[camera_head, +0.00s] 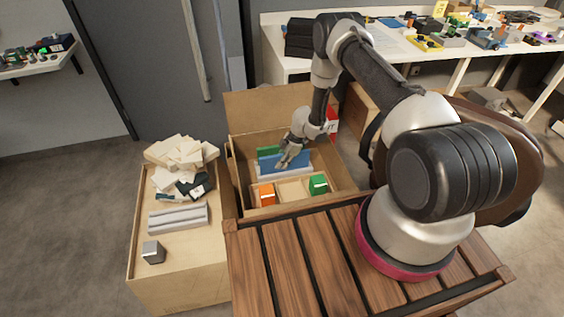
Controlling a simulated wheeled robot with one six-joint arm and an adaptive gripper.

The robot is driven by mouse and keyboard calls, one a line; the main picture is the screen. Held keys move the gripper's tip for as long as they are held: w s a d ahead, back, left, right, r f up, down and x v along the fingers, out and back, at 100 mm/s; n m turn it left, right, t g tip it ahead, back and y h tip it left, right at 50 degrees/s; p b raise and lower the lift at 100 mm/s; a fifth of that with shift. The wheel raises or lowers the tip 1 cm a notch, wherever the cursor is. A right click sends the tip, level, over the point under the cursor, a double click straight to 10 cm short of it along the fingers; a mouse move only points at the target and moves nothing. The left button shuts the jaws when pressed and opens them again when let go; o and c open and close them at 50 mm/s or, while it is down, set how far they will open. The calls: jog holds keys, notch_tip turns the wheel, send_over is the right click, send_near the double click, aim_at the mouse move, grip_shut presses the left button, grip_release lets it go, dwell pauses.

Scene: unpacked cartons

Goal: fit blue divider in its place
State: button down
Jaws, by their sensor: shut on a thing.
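The blue divider (297,166) is a flat blue panel standing inside the open carton (243,163). My gripper (287,160) reaches down into the carton and is shut on the blue divider near its upper edge. A green divider (267,153) stands just behind it, to the left. A pale grey strip (285,175) shows in front of the blue divider. The lower edge of the blue divider is hidden, so I cannot tell whether it sits in a slot.
Near the carton's front are an orange block (267,195) and a green block (318,184). A side box (180,275) at left bears pale wooden pieces (180,152), grey bars (178,217) and a grey block (153,251). A slatted wooden top (282,262) lies in front.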

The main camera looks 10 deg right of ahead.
jog(key=c, duration=1.5)
grip_release()
jog(key=v, duration=1.2)
